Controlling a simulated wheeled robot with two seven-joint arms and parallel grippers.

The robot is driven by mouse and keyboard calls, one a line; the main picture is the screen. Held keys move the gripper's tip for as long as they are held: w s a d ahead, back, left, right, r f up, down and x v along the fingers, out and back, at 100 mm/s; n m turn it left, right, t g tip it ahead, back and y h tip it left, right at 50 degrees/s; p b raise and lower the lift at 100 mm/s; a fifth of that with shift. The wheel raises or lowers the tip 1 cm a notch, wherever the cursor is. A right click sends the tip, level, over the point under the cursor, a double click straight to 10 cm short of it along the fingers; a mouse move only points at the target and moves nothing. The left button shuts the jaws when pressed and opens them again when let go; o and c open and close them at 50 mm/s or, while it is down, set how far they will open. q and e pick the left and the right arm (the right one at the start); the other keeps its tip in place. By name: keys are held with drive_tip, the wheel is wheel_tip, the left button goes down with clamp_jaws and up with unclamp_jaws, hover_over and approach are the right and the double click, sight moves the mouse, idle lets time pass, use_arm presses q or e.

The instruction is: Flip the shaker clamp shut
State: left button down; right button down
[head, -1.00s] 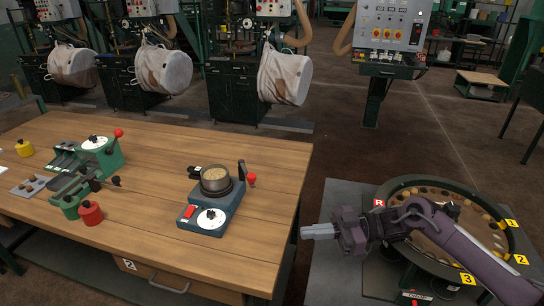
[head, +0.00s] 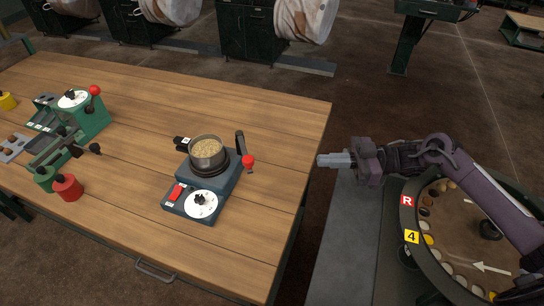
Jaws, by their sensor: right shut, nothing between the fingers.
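The shaker (head: 212,182) is a blue-grey machine on the wooden table, with a red switch (head: 177,192) and a white dial (head: 201,204) at its front. A metal pan of grain (head: 207,150) sits on it. The shaker clamp (head: 240,144) is a dark upright lever on the right of the pan, with a red ball (head: 248,161) beside it. It looks raised, clear of the pan's top. My right gripper (head: 322,160) is shut and empty, pointing left, just off the table's right edge and apart from the clamp. My left gripper is not in view.
The wooden table (head: 268,100) has clear room around the shaker. A green machine (head: 88,115) and red (head: 67,187) and yellow (head: 7,101) weights stand at the left. A round carousel (head: 409,222) with several samples lies under my right arm.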

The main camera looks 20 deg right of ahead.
drive_tip(key=p+x, duration=0.4)
drive_tip(key=x, duration=1)
drive_tip(key=shift+w, duration=0.1)
drive_tip(key=shift+p, duration=0.35)
